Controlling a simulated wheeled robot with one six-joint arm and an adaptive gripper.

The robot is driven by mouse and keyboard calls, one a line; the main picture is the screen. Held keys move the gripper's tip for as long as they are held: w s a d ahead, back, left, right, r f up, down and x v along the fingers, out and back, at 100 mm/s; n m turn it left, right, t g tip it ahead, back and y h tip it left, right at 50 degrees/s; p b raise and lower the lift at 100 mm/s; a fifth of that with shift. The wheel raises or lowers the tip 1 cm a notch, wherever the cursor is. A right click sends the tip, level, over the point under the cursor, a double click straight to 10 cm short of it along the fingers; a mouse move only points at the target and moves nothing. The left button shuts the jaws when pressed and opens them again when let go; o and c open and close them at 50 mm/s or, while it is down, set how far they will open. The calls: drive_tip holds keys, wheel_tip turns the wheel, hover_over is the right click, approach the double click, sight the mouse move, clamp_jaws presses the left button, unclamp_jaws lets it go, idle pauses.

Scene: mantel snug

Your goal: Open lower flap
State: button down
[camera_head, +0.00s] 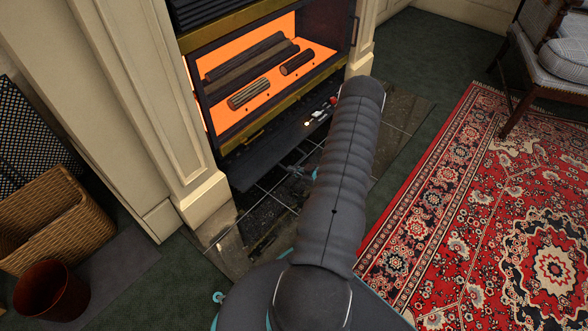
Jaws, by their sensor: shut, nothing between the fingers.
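The lower flap (268,151) is a long dark panel below the glowing fire opening. It stands lowered, sticking out over the tiled hearth, and small red and white controls (320,115) show behind its right part. My gripper (297,172) is small in view, low in front of the flap and mostly hidden behind my arm. What shows of it is shut and empty. I cannot tell whether it touches the flap. My arm also covers the flap's right end.
The fire (264,80) holds dark logs above an orange bed, framed by a pale surround (180,130). A wicker basket (55,215) and a dark red bin (52,292) stand at left. A red patterned rug (490,220) and a chair (545,70) are at right.

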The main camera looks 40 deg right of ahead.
drive_tip(key=v, duration=1.2)
drive_tip(key=shift+r, duration=0.15)
